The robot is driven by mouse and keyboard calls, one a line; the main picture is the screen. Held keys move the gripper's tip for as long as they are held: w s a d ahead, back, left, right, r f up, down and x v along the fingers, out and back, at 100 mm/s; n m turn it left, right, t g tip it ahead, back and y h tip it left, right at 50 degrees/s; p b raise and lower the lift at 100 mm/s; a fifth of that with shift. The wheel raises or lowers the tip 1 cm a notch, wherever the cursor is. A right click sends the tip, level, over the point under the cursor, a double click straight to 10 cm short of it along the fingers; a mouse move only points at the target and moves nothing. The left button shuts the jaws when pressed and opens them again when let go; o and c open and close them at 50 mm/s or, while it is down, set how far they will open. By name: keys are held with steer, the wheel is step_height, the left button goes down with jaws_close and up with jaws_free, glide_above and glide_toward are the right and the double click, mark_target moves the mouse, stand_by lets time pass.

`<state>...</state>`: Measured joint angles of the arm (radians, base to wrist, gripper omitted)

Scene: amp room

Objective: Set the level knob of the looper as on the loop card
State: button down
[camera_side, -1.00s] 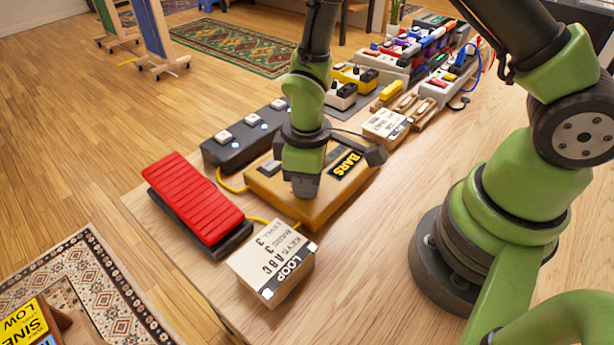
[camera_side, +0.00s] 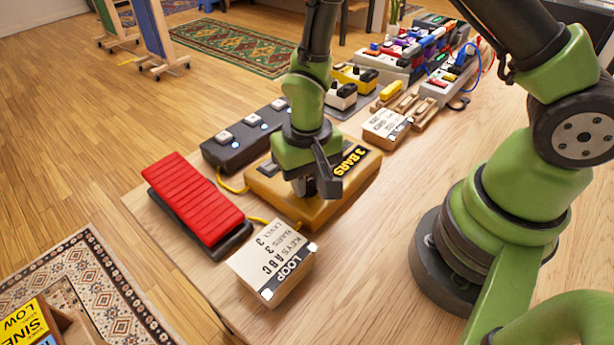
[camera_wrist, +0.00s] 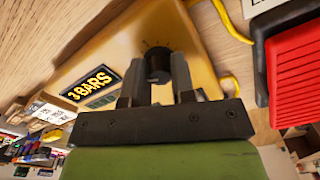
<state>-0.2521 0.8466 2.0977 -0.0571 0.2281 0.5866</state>
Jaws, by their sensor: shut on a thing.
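The looper (camera_side: 262,186) is an orange-yellow box with a dark display reading "3 BARS" (camera_side: 354,160). My gripper (camera_side: 314,186) is down on its top face. In the wrist view the gripper (camera_wrist: 158,75) is shut on the dark round level knob (camera_wrist: 158,60), with a finger on either side. Marks around the knob are too small to read, and its pointer cannot be made out. The loop card (camera_side: 272,258) stands in front of the looper and reads "LOOP", "KEYS A B C", "BARS 3", "LEVEL 3".
A red pedal (camera_side: 196,200) lies left of the looper. A dark footswitch bar (camera_side: 240,136) is behind it, joined by a yellow cable (camera_side: 232,185). Another card (camera_side: 386,124) and several pedals stand farther back.

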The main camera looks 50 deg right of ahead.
steer(key=shift+m, duration=1.1)
steer(key=c, duration=1)
jaws_free()
steer(key=shift+o, duration=0.2)
step_height(320, 180, up, 10)
